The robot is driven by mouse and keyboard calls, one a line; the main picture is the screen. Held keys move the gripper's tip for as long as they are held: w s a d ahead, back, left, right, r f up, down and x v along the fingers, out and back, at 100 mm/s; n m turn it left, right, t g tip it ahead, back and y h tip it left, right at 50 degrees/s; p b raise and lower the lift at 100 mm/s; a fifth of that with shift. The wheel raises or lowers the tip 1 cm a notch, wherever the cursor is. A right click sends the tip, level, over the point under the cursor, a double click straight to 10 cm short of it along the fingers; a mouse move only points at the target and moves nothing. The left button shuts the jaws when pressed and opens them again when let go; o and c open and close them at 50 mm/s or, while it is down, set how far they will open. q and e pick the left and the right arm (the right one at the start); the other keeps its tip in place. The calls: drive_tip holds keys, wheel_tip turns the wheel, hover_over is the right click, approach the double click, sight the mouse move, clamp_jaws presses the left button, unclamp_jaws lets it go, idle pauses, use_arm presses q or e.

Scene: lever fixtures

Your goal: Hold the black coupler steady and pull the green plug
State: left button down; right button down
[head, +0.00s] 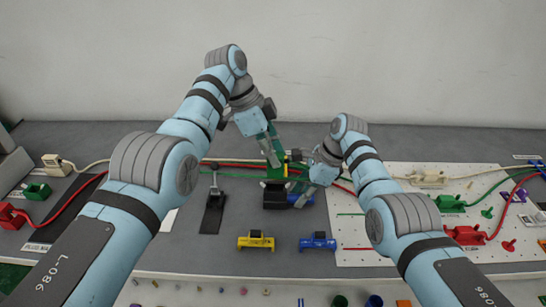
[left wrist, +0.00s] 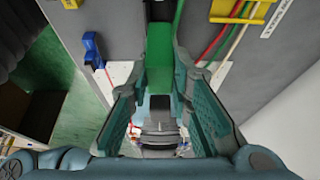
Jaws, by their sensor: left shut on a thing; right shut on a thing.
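The black coupler (head: 275,196) stands on the grey bench near the middle in the head view. The green plug (head: 276,172) is just above it, partly hidden by my fingers. My left gripper (head: 272,156) comes down from above and is shut on the green plug. In the left wrist view the green plug (left wrist: 160,55) lies between the two fingers of my left gripper (left wrist: 160,75). My right gripper (head: 296,178) reaches in from the right and is shut at the coupler's side. Its fingertips are small and partly hidden, so the exact contact is unclear.
A black lever fixture (head: 214,208) stands to the left. Yellow (head: 256,241) and blue (head: 318,242) clamps lie in front. Red and green cables run behind. A white pegboard (head: 420,225) with colored parts fills the right, and a red connector (head: 12,215) is at far left.

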drive_tip(key=c, duration=1.3)
unclamp_jaws()
